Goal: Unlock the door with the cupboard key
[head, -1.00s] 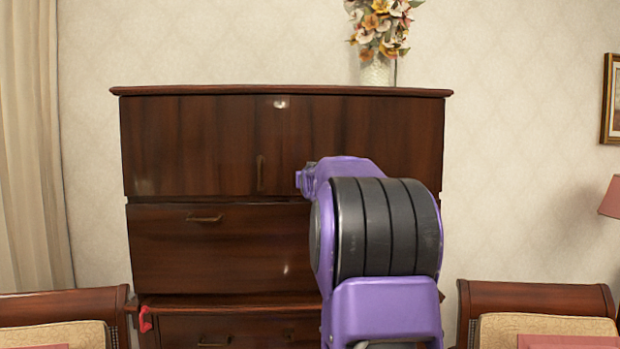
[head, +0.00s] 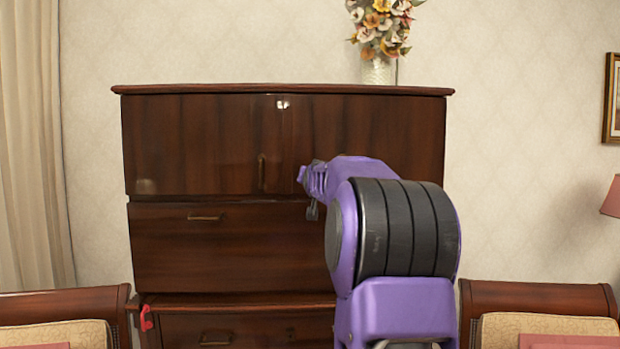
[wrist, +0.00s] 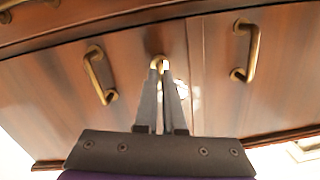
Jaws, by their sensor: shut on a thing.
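The dark wooden cupboard (head: 190,150) stands against the wall in the head view, its upper doors shut. In the wrist view its door front (wrist: 45,100) fills the picture, with a seam right of my fingers. My gripper (wrist: 160,76) is shut on a small brass piece, apparently the cupboard key (wrist: 156,61), at the fingertips close to the door front. Whether it sits in a keyhole cannot be told. In the head view my purple wrist is before the right part of the cupboard, and the key is not visible there.
Brass handles flank my fingers in the wrist view, one left (wrist: 98,76) and one right (wrist: 247,54). A flower vase (head: 378,72) stands on the cupboard top. Chairs stand low at left (head: 60,303) and right (head: 540,296). A red item (head: 146,318) hangs at lower left.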

